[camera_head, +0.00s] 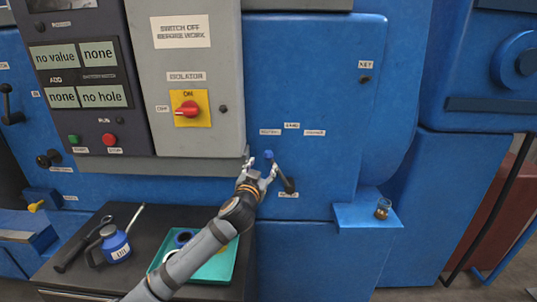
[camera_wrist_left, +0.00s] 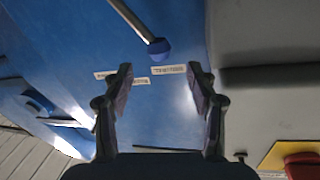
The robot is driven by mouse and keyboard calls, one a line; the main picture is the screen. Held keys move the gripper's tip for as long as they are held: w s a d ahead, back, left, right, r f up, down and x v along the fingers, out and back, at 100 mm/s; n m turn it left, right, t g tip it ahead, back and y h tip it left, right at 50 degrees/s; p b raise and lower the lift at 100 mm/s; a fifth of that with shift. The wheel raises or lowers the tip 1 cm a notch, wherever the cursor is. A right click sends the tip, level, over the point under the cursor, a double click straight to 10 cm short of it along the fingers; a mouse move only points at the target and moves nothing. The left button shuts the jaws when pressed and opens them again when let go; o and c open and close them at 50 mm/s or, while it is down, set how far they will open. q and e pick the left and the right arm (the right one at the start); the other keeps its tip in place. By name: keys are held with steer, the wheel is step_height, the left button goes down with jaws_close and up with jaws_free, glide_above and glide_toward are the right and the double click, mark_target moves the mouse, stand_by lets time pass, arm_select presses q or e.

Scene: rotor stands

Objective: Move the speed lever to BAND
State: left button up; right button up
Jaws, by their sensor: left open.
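The speed lever (camera_head: 281,172) is a dark rod with a blue knob (camera_head: 267,154) on the blue machine front. It leans up and left from its pivot, toward the leftmost of three small white labels (camera_head: 292,126) above it; their print is too small to read surely. My left gripper (camera_head: 262,165) is open at the knob. In the left wrist view the rod and blue knob (camera_wrist_left: 158,48) show just beyond and between the spread fingertips of my left gripper (camera_wrist_left: 160,75). I cannot tell whether a finger touches the knob. My right gripper is out of view.
A grey isolator box (camera_head: 190,75) with a red switch (camera_head: 187,109) juts out at upper left of the lever. Below stands a dark bench (camera_head: 100,275) with a blue oil can (camera_head: 114,244) and a teal tray (camera_head: 218,270). A small blue shelf (camera_head: 355,214) sits at right.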

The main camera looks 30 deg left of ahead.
mark_target(267, 159)
arm_select(q)
steer(key=p+x, duration=0.1)
steer(key=x, duration=0.3)
steer(key=shift+w+r, duration=0.15)
steer(key=x, duration=0.1)
steer(key=p+x, duration=0.1)
steer(key=x, duration=0.1)
steer(key=shift+w+a+f, duration=0.1)
steer(key=shift+w+f, duration=0.15)
steer(key=shift+f, duration=0.1)
steer(key=shift+w+a+p, duration=0.2)
steer(key=shift+w+p, duration=0.15)
steer(key=shift+w, duration=0.1)
steer(key=shift+w+f, duration=0.1)
jaws_close()
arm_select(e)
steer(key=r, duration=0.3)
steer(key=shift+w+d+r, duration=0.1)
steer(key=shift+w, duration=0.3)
